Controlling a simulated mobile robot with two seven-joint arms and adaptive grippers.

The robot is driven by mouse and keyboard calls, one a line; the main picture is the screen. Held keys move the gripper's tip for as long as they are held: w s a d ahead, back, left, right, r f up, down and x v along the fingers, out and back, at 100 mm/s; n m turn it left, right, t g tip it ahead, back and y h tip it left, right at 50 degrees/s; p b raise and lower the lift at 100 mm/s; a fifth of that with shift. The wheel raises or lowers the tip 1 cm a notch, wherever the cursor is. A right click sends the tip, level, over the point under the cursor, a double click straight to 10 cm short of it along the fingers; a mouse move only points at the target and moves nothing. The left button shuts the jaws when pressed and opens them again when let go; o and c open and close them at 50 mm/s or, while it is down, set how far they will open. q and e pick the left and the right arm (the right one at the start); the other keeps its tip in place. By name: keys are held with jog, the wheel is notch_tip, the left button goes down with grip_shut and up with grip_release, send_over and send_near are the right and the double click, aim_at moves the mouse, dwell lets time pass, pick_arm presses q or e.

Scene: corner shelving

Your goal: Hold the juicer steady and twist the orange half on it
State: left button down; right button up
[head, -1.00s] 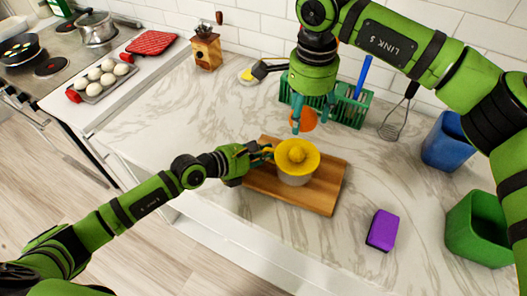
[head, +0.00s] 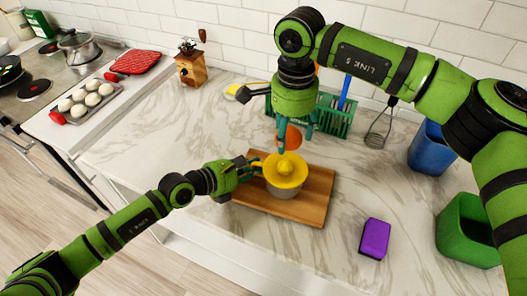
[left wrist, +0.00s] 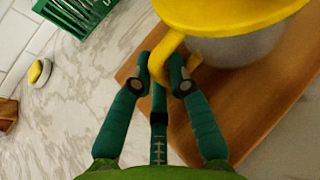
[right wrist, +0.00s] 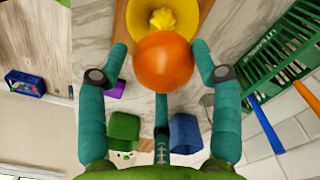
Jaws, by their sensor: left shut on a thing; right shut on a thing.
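The juicer has a yellow top (head: 286,170) with a ribbed cone and a pale bowl below, and it stands on a wooden board (head: 318,196). My left gripper (head: 254,167) is shut on the juicer's yellow handle (left wrist: 163,58), at the left of the bowl. My right gripper (head: 286,140) points down and is shut on the orange half (head: 292,136). The orange half also shows between the fingers in the right wrist view (right wrist: 163,62). It is above and close behind the cone, apart from it in the right wrist view. Its cut face is hidden.
A green rack (head: 333,118) stands behind the board, with a whisk (head: 378,128) to its right. A purple block (head: 375,238), a blue bin (head: 430,148) and a green bin (head: 468,230) are at the right. The counter in front is clear.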

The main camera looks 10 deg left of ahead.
aim_at(287, 162)
jog(key=shift+f, duration=3.9)
jog(key=o, duration=0.6)
jog(key=c, duration=0.6)
jog(key=shift+o, duration=0.2)
